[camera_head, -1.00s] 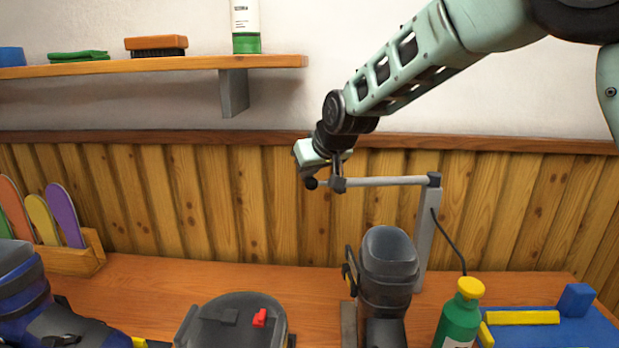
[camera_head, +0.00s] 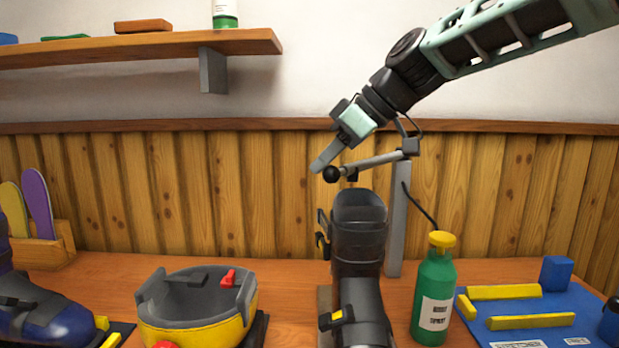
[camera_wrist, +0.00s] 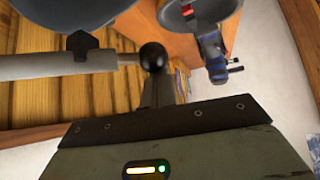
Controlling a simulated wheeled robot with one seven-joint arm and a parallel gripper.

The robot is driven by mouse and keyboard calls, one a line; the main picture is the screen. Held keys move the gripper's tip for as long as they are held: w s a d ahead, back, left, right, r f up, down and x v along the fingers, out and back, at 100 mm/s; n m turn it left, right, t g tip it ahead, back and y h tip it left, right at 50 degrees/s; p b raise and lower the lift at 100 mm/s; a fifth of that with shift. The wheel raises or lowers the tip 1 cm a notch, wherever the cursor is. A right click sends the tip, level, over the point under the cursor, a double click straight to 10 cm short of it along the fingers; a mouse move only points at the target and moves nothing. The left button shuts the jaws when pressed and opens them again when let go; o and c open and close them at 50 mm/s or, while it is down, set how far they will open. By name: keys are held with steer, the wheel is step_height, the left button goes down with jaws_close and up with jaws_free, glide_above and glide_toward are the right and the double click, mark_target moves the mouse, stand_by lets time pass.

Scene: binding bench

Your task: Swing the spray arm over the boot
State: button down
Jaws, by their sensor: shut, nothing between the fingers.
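The spray arm (camera_head: 372,162) is a grey rod hinged on an upright post, with a black ball knob (camera_head: 331,174) at its free end and a small dark nozzle (camera_head: 352,177) below the rod. The dark grey boot (camera_head: 358,235) stands upright on the bench, with the nozzle over its open top. My gripper (camera_head: 322,164) is shut and empty, its fingers beside the knob; I cannot tell whether they touch. In the wrist view the knob (camera_wrist: 153,56), rod (camera_wrist: 60,65) and nozzle (camera_wrist: 80,42) lie just past the fingers.
A green spray bottle (camera_head: 434,290) with a hose stands right of the boot, beside a blue mat (camera_head: 590,328) with yellow bars. A yellow-and-black holder (camera_head: 200,305) and a blue boot (camera_head: 50,315) stand to the left. A shelf (camera_head: 150,44) hangs at upper left.

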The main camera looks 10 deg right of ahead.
steer(key=shift+s+d+b, duration=0.65)
steer(key=shift+s+d, duration=0.2)
steer(key=shift+s, duration=0.15)
steer(key=shift+d, duration=0.1)
steer(key=shift+d+f, duration=0.1)
steer(key=shift+f, duration=0.05)
